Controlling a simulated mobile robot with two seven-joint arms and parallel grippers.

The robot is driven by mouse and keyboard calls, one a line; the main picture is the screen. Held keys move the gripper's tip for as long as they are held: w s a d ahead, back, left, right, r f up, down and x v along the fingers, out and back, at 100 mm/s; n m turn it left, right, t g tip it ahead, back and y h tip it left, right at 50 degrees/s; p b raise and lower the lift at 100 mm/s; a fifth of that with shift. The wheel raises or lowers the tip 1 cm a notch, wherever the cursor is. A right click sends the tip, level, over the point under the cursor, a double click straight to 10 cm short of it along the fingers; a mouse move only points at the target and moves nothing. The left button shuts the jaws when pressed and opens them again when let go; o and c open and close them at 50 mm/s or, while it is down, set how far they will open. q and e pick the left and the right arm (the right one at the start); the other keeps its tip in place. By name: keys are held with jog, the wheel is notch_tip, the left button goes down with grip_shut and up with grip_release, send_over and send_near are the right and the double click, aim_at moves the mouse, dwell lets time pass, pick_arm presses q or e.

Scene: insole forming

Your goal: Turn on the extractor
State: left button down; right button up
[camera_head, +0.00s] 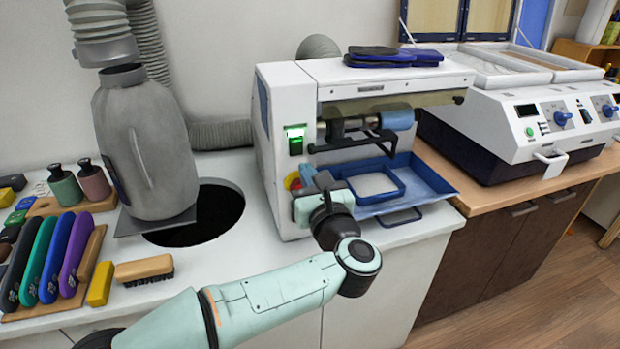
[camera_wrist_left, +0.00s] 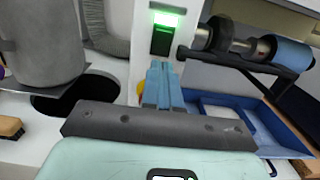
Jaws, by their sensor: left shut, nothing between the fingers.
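A white machine (camera_head: 285,90) with a roller stands in the middle of the bench. Its front has a dark green switch (camera_head: 296,146) with a brightly lit green top, which also shows in the wrist view (camera_wrist_left: 162,38). A red and yellow knob (camera_head: 292,182) sits lower on the same front, partly hidden by my gripper. My left gripper (camera_head: 312,180) is shut and empty, in front of the panel and below the switch. In the wrist view its blue fingertips (camera_wrist_left: 158,70) point at the panel just under the switch; whether they touch it I cannot tell. My right gripper is not in view.
A grey canister (camera_head: 145,145) under a hose (camera_head: 100,30) stands left, beside a round dark bench opening (camera_head: 205,215). A blue tray (camera_head: 425,180) is right of my gripper. A brush (camera_head: 144,269) and several coloured tools lie left. Another white machine (camera_head: 520,125) stands right.

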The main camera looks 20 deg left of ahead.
pick_arm(q)
jog(key=b+v, duration=0.1)
jog(key=v, duration=0.8)
jog(key=shift+s+d, duration=0.2)
jog(key=shift+s, duration=0.05)
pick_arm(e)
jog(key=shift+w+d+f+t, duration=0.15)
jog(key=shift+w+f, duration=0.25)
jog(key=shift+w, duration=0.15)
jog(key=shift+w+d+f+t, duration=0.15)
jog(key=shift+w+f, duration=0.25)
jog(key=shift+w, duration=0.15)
